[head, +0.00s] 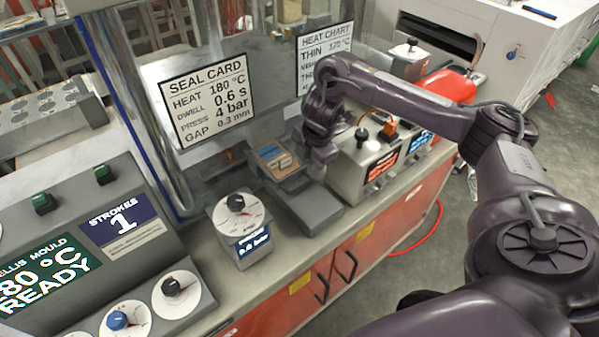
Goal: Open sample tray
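A small grey unit with a tan and blue top (275,163) sits on the bench just behind a low grey block (315,209). I take these to be the sample tray and its housing, but I cannot tell how far the tray is open. My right gripper (320,157) points down at the right side of this unit, close above it or touching it. Its fingertips are small and partly hidden by the wrist, so I cannot see whether they are open or hold anything. My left gripper is not in view.
A dial box (238,228) stands left of the grey block. A seal card (208,100) and a heat chart (324,52) are behind. A control panel (95,240) fills the lower left.

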